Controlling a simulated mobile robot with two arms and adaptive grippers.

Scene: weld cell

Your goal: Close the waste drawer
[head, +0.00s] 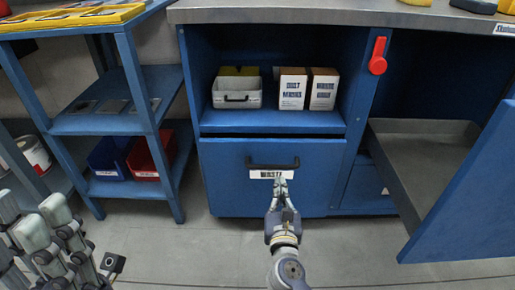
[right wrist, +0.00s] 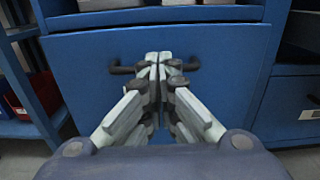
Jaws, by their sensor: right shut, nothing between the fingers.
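The waste drawer (head: 225,185) has a blue front with a black bar handle (head: 290,164) and a white label (head: 265,174). Its front sits close under the open shelf of the blue cabinet; I cannot tell if a small gap remains behind it. My right gripper (head: 279,184) is shut and empty, in front of the drawer at the label, just below the handle. In the right wrist view its fingertips (right wrist: 158,60) overlap the middle of the handle; contact is not clear. My left gripper (head: 35,225) is at the lower left, partly cut off.
A grey bin (head: 237,92) and boxes (head: 292,88) stand on the shelf above the drawer. A blue rack (head: 130,80) stands at left. The floor before the drawer is clear.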

